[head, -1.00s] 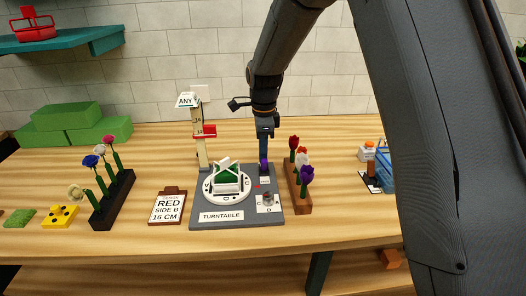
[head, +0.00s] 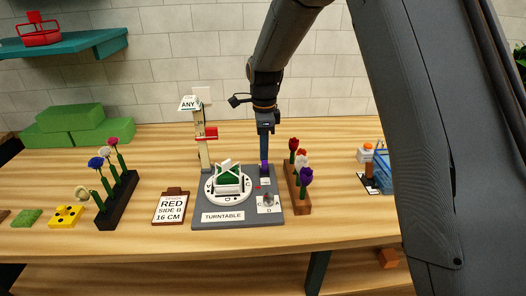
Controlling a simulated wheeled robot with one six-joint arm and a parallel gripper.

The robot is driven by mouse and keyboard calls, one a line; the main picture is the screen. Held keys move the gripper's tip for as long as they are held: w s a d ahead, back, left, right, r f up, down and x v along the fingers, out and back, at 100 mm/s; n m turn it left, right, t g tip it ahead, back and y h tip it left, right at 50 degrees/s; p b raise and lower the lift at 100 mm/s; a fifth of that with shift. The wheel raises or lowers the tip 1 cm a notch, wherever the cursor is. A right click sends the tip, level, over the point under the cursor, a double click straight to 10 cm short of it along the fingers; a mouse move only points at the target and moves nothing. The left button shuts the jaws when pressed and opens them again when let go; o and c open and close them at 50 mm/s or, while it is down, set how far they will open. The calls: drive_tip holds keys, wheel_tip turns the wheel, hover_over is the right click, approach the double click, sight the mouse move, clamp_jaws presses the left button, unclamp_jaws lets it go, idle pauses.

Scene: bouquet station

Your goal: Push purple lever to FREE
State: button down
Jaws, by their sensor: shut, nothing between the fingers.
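The purple lever (head: 264,168) stands near the back right of the grey turntable base (head: 208,218). My gripper (head: 264,158) points down right at the lever, its fingers shut and empty. The fingertips overlap the lever in this view, so I cannot tell whether they touch it. A small label lies just below the lever, too small to read. The white round turntable (head: 209,195) with a green block and white frame sits left of the lever.
A wooden rack (head: 298,199) with red, white and purple flowers stands close right of the lever. A post with a red slider (head: 208,133) and an ANY sign stands behind the turntable. A clipboard (head: 171,205) and dark flower rack (head: 117,203) are left.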

wheel_tip(320, 180, up, 4)
drive_tip(key=shift+w+r+p, duration=0.15)
drive_tip(key=shift+r+p, duration=0.05)
drive_tip(key=shift+p, duration=1.05)
drive_tip(key=shift+d, duration=0.1)
